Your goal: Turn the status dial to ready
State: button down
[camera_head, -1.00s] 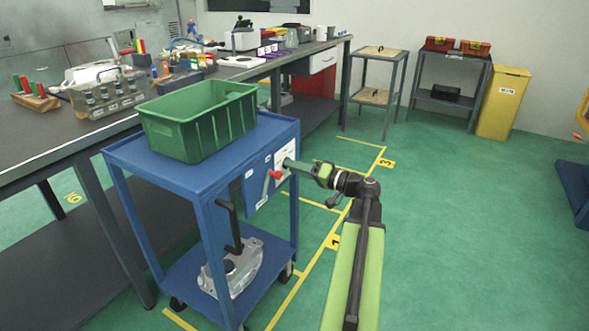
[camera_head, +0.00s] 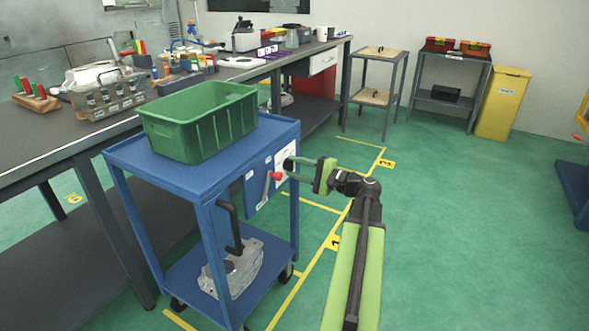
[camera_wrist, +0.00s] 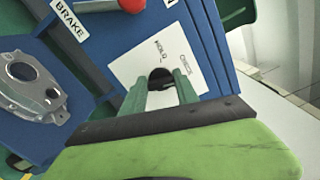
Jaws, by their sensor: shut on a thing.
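The status dial (camera_wrist: 161,75) is a dark round knob on a white plate (camera_wrist: 135,80) on the side of the blue cart. In the wrist view the words HOLD and CHECK are printed above and right of it; no ready label can be read, and part of the plate is hidden behind my fingers. My gripper (camera_wrist: 162,88) has its two green fingers on either side of the dial, shut on it. In the head view my gripper (camera_head: 290,166) reaches the plate from the right, and the dial itself is mostly hidden by the fingers.
A red-knobbed brake lever (camera_head: 275,176) is close left of my fingers. The blue cart (camera_head: 150,170) carries a green crate (camera_head: 200,112) on top and a metal casting (camera_head: 232,268) below. A long workbench (camera_head: 60,145) stands behind. The green floor (camera_head: 450,230) right of my arm is clear.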

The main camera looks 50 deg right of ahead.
jog(key=m, duration=0.4)
jog(key=shift+d+m, duration=0.15)
jog(key=shift+m, duration=0.15)
jog(key=shift+r+m, duration=0.1)
jog(key=shift+m, duration=1.8)
jog(key=c, duration=0.9)
grip_release()
jog(key=v, duration=1.7)
jog(key=shift+s, duration=0.25)
